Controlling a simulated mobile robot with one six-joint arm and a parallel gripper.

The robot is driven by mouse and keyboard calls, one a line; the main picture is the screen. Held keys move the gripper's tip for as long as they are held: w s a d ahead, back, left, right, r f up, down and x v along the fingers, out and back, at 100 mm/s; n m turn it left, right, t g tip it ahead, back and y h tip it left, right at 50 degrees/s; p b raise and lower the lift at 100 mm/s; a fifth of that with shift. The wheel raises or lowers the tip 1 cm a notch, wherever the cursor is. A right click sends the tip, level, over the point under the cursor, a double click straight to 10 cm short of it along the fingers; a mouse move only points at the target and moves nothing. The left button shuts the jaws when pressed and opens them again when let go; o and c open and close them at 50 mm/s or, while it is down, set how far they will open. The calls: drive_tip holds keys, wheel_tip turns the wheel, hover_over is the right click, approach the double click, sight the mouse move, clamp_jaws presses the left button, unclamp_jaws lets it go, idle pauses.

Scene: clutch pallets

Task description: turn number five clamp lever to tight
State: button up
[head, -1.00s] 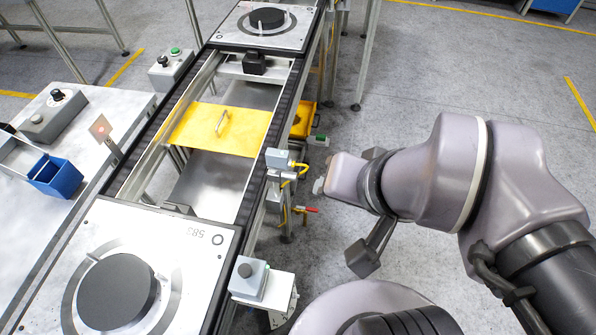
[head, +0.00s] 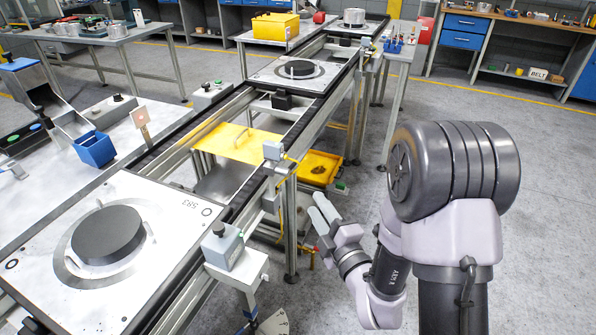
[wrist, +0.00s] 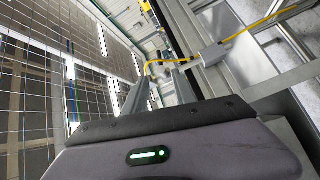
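I cannot make out a clamp lever marked five in either view. The near pallet (head: 50,240) carries a black disc (head: 106,235) and a number that looks like 583.
A grey button box (head: 222,247) stands on a bracket beside the near pallet. A sensor box (head: 274,150) is on the conveyor rail. A yellow plate (head: 238,144) spans the conveyor, and a yellow tray (head: 318,168) sits low beyond. The floor at right is clear.

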sight(292, 165)
drive_tip(key=b+x, duration=0.1)
drive_tip(key=x, duration=1.5)
drive_tip(key=shift+w+a, duration=0.15)
drive_tip(key=shift+r, duration=0.1)
clamp_jaws()
